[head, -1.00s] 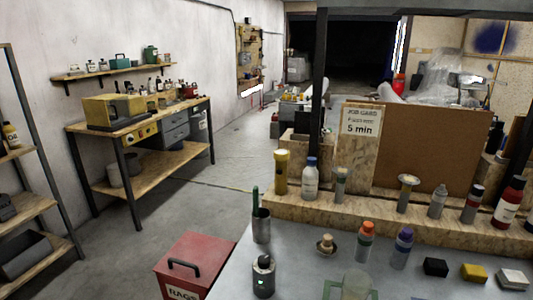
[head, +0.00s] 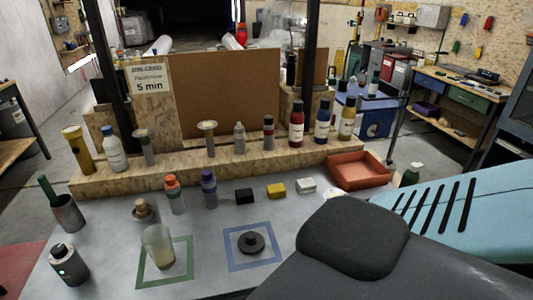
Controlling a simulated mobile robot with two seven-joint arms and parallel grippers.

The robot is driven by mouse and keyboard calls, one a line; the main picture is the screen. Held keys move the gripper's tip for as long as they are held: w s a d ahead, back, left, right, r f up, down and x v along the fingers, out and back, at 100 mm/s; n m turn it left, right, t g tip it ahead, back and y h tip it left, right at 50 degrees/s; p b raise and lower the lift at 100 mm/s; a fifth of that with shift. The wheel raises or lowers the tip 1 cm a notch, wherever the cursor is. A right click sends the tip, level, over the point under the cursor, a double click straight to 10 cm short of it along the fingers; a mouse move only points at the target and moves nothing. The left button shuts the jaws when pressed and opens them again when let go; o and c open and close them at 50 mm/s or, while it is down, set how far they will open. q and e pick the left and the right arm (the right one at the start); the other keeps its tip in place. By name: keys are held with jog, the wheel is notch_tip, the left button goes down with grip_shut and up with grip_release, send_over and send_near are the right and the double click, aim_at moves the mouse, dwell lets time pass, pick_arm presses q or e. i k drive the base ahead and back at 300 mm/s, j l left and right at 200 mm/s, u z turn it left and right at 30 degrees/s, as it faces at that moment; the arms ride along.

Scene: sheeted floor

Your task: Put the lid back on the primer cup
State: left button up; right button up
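A translucent cup (head: 158,247), which looks like the primer cup, stands upright in the green-outlined square on the grey bench. No lid shows on it. A black round lid (head: 251,243) with a raised knob in its middle lies flat inside the blue-outlined square, to the right of the cup and apart from it. Neither of my grippers shows in the head view.
A grey canister (head: 68,266) and a metal tumbler (head: 68,214) stand at the bench's left. Several bottles and small blocks line the back, before a wooden ledge (head: 180,172). A red tray (head: 358,169) is at the back right. Large close shapes cover the lower right.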

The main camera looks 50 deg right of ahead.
aim_at(155, 239)
jog(key=k+l, duration=0.15)
jog(key=l, duration=0.2)
jog(key=k+l, duration=0.15)
jog(key=l, duration=0.25)
jog(key=k+l, duration=0.2)
jog(key=l, duration=0.15)
